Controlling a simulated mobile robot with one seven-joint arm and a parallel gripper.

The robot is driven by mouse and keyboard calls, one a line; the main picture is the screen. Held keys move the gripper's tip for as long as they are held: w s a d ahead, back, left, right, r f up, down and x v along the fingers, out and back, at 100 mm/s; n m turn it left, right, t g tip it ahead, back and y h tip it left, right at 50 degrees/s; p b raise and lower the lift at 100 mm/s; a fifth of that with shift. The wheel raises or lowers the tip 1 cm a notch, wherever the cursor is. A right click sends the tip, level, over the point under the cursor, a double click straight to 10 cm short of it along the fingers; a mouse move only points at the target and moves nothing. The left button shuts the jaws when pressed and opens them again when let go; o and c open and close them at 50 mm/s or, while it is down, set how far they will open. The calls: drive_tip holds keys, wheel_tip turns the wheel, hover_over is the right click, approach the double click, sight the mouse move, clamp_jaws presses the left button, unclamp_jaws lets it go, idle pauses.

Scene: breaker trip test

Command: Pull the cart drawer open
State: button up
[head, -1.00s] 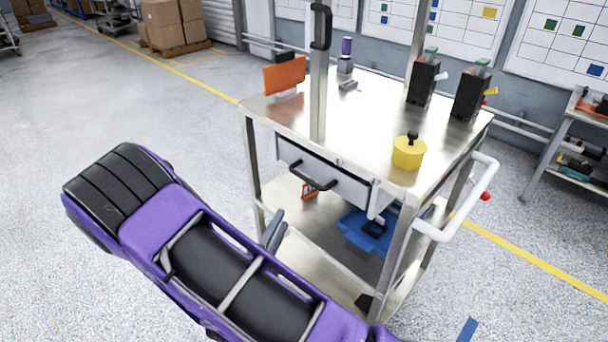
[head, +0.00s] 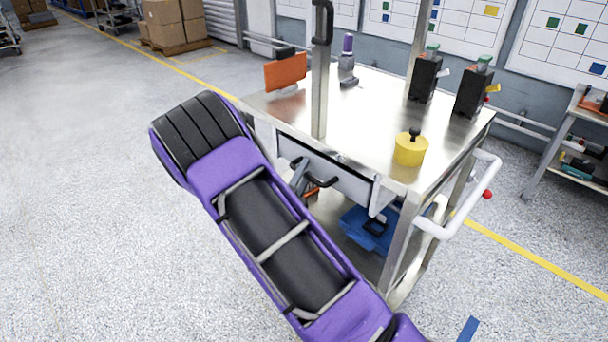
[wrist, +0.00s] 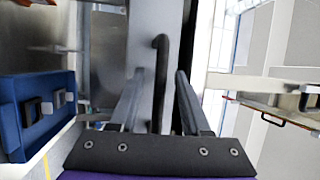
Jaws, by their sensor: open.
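The steel cart (head: 370,105) stands right of centre in the head view. Its grey drawer front (head: 345,183) sits under the top, with a dark gap along its upper edge; I cannot tell if it is fully shut. The black bar handle (head: 325,183) is on the drawer front, partly hidden by my gripper. My gripper (head: 304,170) is open at the handle's left part. In the wrist view, the handle (wrist: 161,60) runs upright between the two open fingers of my gripper (wrist: 160,75), apparently without contact.
On the cart top are a yellow cylinder (head: 410,150), an orange plate (head: 285,73), a purple-topped item (head: 347,60) and two black breakers (head: 425,77). A blue bin (head: 365,230) is on the shelf below. A white push handle (head: 470,205) sticks out right. Floor at left is clear.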

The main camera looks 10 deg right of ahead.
drive_tip(key=shift+c, duration=0.3)
clamp_jaws()
idle(1.1)
